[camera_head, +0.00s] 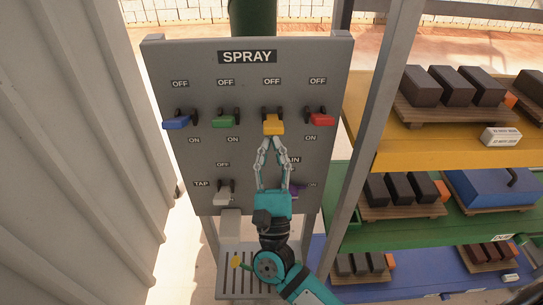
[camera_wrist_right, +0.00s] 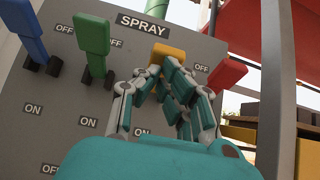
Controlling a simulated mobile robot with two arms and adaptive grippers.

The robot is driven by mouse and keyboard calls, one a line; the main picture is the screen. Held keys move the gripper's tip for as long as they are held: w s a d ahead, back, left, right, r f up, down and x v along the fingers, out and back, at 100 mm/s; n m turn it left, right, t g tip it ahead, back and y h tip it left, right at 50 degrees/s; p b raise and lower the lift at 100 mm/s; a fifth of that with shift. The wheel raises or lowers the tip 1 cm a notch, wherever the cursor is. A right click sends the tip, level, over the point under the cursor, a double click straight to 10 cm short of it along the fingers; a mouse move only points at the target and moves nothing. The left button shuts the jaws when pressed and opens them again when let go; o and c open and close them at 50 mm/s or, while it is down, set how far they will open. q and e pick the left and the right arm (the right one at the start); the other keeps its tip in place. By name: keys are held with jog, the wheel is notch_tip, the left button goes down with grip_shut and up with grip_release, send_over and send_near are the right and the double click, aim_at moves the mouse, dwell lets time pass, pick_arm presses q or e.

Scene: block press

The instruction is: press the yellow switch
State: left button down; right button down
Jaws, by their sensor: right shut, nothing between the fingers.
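The yellow switch (camera_head: 273,125) is in the top row of the grey SPRAY panel (camera_head: 208,160), between the green and red switches. Its "OFF" label is above it; the label below is hidden by my gripper. My right gripper (camera_head: 271,145) is shut and empty, with its fingertips just below the yellow switch. In the right wrist view the yellow switch (camera_wrist_right: 168,52) is right behind the fingertips (camera_wrist_right: 160,72); I cannot tell whether they touch it. My left gripper does not show.
Blue (camera_head: 177,122), green (camera_head: 226,121) and red (camera_head: 320,119) switches flank the yellow one. A white switch (camera_head: 224,198) and a partly hidden purple switch (camera_head: 294,189) are lower down. A shelf with dark blocks (camera_head: 422,87) stands right; a corrugated wall (camera_head: 75,150) is left.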

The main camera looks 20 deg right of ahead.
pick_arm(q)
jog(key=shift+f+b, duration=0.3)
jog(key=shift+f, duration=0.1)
pick_arm(e)
jog(key=shift+r, duration=0.9)
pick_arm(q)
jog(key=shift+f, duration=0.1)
